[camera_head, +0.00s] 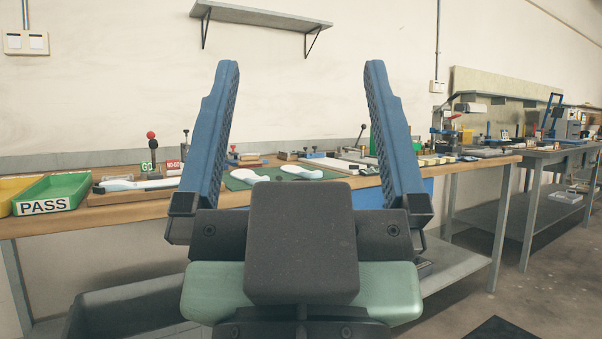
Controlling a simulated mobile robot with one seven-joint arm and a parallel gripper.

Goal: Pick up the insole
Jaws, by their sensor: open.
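My gripper (301,68) fills the middle of the head view. Its two blue fingers stand wide apart and point up in the picture, with nothing between their tips. Beyond it, a pale insole-shaped piece (249,176) lies on a green mat on the workbench. A second pale piece with a dark part (306,173) lies on the mat to its right. Another white, elongated piece (135,185) lies on a board at the left. Which one is the insole I cannot tell. My gripper is apart from all of them and hides part of the bench.
A green PASS tray (62,186) and a yellow tray (15,184) are at the bench's left. A red-knobbed fixture (151,150) stands near GO and NO-GO signs. A dark bin (130,308) sits below.

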